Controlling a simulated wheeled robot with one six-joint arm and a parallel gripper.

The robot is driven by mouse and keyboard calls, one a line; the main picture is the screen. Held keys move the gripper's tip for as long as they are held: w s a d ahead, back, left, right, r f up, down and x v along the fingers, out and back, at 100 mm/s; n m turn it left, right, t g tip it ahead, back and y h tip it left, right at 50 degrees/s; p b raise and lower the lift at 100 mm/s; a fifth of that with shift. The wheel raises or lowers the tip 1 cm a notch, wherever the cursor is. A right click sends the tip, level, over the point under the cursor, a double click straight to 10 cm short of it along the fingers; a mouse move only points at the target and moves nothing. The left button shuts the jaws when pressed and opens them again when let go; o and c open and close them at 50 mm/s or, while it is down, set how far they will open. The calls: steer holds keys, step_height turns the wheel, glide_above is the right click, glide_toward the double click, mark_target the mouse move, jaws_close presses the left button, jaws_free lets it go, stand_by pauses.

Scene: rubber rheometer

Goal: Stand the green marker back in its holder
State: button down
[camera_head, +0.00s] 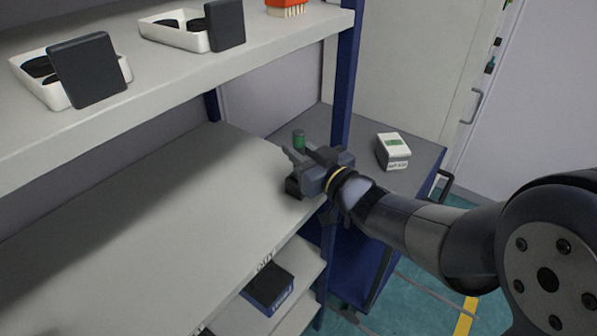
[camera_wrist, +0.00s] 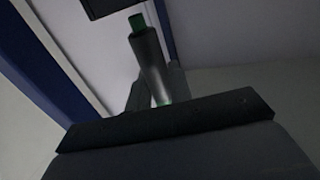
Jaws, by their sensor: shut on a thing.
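My gripper (camera_head: 297,157) is shut on the green marker (camera_head: 299,139), above the front right corner of the middle shelf, by the blue post. In the head view only the marker's green upper end shows above the fingers. In the wrist view the marker (camera_wrist: 150,62) has a grey barrel, a green end at the top and a green band low down. It stands between the two fingers and leans slightly in that picture. A small dark thing (camera_head: 293,188) shows just below the gripper at the shelf edge; I cannot tell if it is the holder. No holder shows clearly.
The middle shelf (camera_head: 150,230) is bare. White trays with black discs (camera_head: 65,85) stand on the upper shelf. The blue post (camera_head: 346,75) is close behind my gripper. A white box (camera_head: 393,152) sits on a grey-topped cabinet. A dark blue box (camera_head: 268,287) lies lower down.

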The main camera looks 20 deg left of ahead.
steer(key=shift+f, duration=2.15)
steer(key=shift+b, duration=0.3)
steer(key=shift+f, duration=0.25)
steer(key=c, duration=1.3)
jaws_free()
steer(key=shift+r, duration=0.1)
steer(key=shift+r, duration=0.1)
steer(key=shift+d+r, duration=0.1)
steer(key=shift+r, duration=0.05)
steer(key=v, duration=1.2)
